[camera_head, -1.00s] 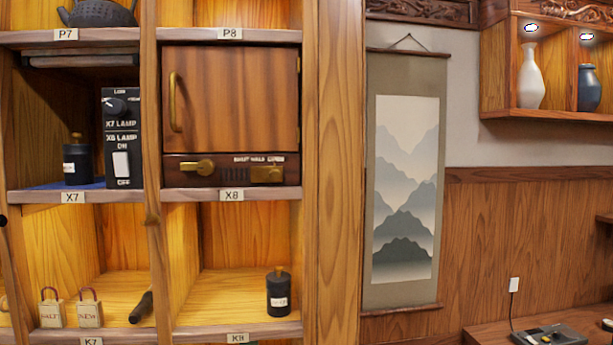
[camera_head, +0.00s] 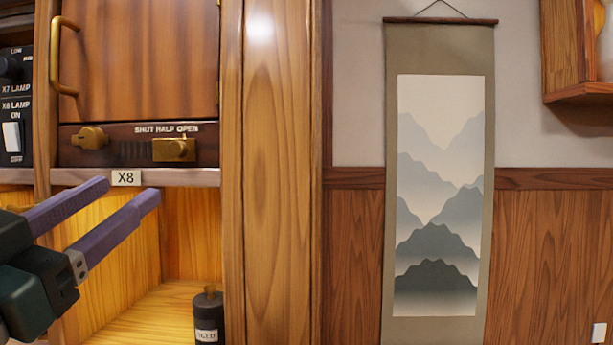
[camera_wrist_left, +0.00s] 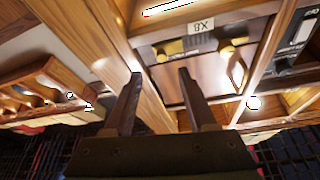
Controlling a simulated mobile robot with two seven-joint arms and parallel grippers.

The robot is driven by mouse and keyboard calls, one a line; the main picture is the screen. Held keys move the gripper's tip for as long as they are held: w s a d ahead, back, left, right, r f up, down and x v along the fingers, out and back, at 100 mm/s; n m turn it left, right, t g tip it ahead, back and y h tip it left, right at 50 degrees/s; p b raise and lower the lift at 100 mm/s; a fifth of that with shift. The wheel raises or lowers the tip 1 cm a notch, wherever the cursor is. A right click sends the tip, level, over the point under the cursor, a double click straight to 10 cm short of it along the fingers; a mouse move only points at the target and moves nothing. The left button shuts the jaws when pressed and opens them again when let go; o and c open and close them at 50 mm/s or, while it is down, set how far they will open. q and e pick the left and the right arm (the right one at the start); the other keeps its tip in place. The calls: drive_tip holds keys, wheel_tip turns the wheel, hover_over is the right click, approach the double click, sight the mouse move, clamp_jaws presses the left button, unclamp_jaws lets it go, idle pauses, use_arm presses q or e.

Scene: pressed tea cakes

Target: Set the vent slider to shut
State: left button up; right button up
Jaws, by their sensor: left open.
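The vent slider (camera_head: 175,150) is a brass block with a small knob, set in the dark strip under a wooden cabinet door. It sits at the right end of the strip, its knob below the word OPEN of the SHUT HALF OPEN marking. It also shows in the left wrist view (camera_wrist_left: 168,47), where the scene appears upside down. My left gripper (camera_head: 130,188) is open and empty, its purple fingers apart and near the X8 label, below the slider. In the wrist view its fingers (camera_wrist_left: 160,74) point toward the cabinet without visible contact. My right gripper is out of view.
A brass latch (camera_head: 90,137) is left of the slider on the same strip. The door handle (camera_head: 60,58) projects above it. The shelf edge with the X8 label (camera_head: 126,178) runs below. A dark bottle (camera_head: 208,316) stands in the lower compartment. A lamp switch panel (camera_head: 14,105) is at left.

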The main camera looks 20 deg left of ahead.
sight(174, 152)
use_arm(q)
drive_tip(key=p+x, duration=0.2)
drive_tip(key=x, duration=0.2)
drive_tip(key=r+p+x, duration=0.1)
drive_tip(key=p+x, duration=0.2)
drive_tip(key=x, duration=0.1)
drive_tip(key=shift+a+r+p, duration=0.1)
drive_tip(key=shift+a+p, duration=0.05)
drive_tip(key=shift+p, duration=0.2)
drive_tip(key=shift+w+a, duration=0.1)
drive_tip(key=shift+w, duration=0.55)
drive_tip(key=shift+c, duration=0.3)
clamp_jaws()
